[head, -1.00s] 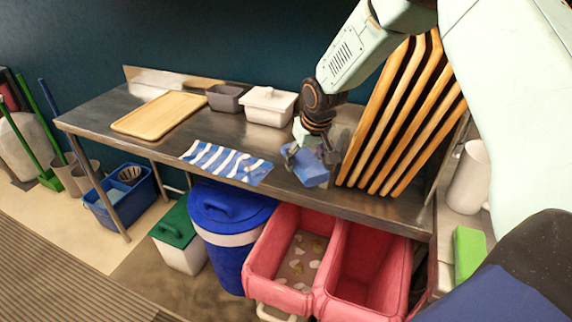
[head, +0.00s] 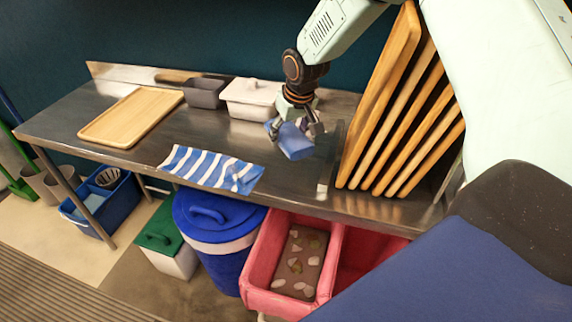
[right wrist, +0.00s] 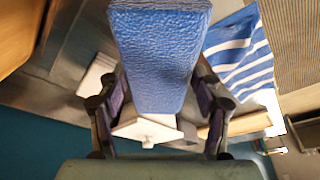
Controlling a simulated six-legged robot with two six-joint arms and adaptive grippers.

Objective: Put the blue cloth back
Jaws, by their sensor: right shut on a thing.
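A blue folded cloth (head: 295,143) is held in my right gripper (head: 294,127), just above the steel counter (head: 330,160), right of the striped cloth. In the right wrist view the blue cloth (right wrist: 160,55) fills the middle between the two fingers of my right gripper (right wrist: 160,95), which is shut on it. A blue and white striped cloth (head: 210,168) lies flat at the counter's front edge; it also shows in the right wrist view (right wrist: 240,50). My left gripper is not in view.
A white lidded container (head: 250,97) and a grey tub (head: 205,93) stand behind the gripper. A wooden board (head: 130,117) lies at the left. Upright wooden boards (head: 385,100) stand in a rack at the right. Below are a blue bin (head: 215,225) and pink bins (head: 265,255).

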